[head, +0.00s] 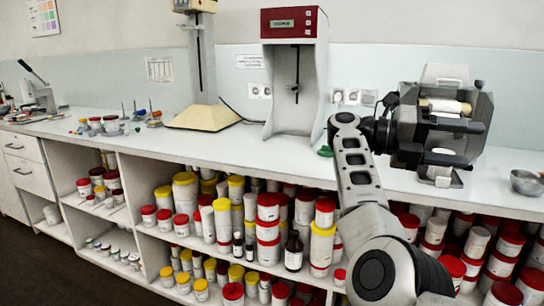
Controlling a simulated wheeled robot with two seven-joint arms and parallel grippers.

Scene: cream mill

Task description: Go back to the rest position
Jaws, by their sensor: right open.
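My right arm rises from the bottom right of the head view, over the front of the white counter (229,143). Its gripper (458,131) is raised above the right part of the counter. The gripper is turned sideways, and its jaws are apart. A whitish object (441,76) shows behind the gripper and is mostly hidden by it. I cannot tell what it is. My left gripper is not in view.
A red-topped machine (294,62) and a beige stand (203,108) are on the counter left of my arm. A metal bowl (526,182) sits at the far right. Shelves below hold many lidded jars (268,230). The counter's middle front is mostly clear.

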